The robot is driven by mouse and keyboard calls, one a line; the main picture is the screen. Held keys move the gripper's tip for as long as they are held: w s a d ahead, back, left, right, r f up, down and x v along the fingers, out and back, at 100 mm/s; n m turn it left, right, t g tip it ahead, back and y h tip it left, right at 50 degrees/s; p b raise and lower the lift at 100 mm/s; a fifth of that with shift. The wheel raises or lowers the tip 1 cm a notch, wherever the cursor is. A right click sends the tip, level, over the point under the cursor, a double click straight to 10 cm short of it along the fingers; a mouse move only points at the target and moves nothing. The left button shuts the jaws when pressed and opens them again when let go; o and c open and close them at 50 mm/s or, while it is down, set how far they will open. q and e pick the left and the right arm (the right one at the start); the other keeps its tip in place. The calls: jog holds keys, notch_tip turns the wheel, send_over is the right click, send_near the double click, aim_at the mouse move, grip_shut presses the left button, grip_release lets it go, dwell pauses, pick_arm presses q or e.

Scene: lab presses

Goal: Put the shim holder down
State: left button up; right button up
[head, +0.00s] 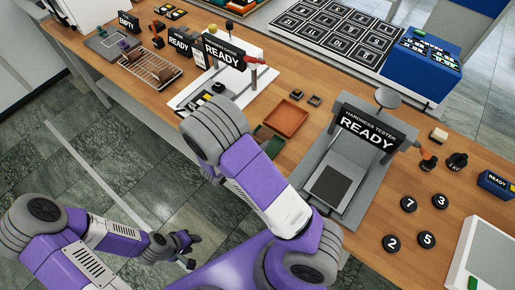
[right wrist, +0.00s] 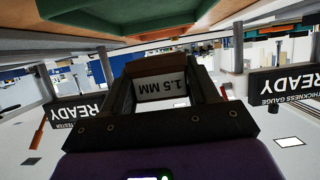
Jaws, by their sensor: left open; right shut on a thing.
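My right gripper (right wrist: 162,75) is shut on a block labelled "1.5 MM" (right wrist: 161,88), which I take to be the shim holder. The label appears upside down in the right wrist view. In the head view the right gripper and the holder are hidden behind my right arm, near the front edge of the wooden table (head: 385,210). My left gripper (head: 190,251) is open and empty, low over the floor and away from the table.
An orange tray (head: 288,117) and a partly covered green tray (head: 262,134) lie by my right arm. The hardness tester (head: 345,165) stands right of them, the thickness gauge (head: 223,52) behind. Numbered black discs (head: 408,204) lie at right. Bare wood shows around the discs.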

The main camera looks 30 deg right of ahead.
jog(key=shift+f+b, duration=0.45)
jog(key=shift+f, duration=2.3)
jog(key=shift+f, duration=0.15)
jog(key=o, duration=1.1)
jog(key=shift+c, duration=0.2)
